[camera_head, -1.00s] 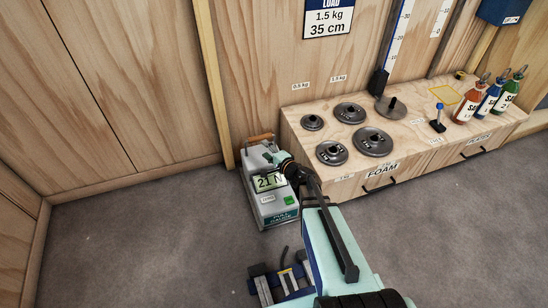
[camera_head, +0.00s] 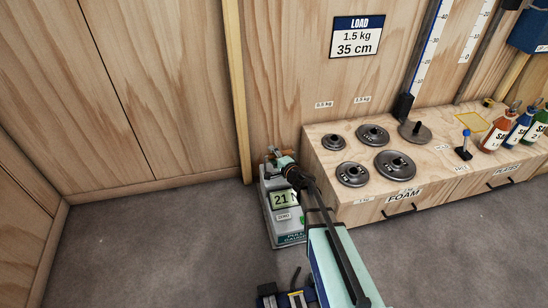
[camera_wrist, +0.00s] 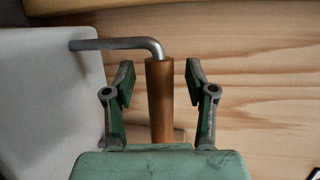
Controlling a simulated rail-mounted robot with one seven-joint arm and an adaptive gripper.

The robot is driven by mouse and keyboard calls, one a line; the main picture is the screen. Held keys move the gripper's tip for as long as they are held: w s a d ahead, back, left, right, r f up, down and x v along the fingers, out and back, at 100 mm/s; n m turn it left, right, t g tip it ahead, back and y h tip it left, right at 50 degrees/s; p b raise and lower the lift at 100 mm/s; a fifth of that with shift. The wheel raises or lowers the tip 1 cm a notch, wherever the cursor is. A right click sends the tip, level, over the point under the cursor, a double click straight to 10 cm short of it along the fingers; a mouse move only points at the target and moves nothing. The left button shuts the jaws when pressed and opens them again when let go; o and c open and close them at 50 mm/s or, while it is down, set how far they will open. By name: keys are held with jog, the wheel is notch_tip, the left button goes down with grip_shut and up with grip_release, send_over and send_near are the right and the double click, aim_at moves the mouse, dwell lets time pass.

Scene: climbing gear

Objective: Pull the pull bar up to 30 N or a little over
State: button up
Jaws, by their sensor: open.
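The pull bar (camera_wrist: 159,100) is a brown wooden grip on a bent grey metal rod. In the wrist view it stands between the two green fingers of my gripper (camera_wrist: 160,78), with gaps visible on both sides. My gripper is open around the bar and does not appear to pinch it. In the head view, my gripper (camera_head: 284,162) is at the top of the grey pull gauge (camera_head: 283,240) and hides most of the bar.
A wooden bench (camera_head: 345,212) with several dark weight plates (camera_head: 395,163) and bottles (camera_head: 498,130) stands right of the gauge. A load sign (camera_head: 357,37) hangs on the wooden wall behind. The grey floor (camera_head: 150,250) left of the gauge is clear.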

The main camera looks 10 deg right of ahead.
grip_shut()
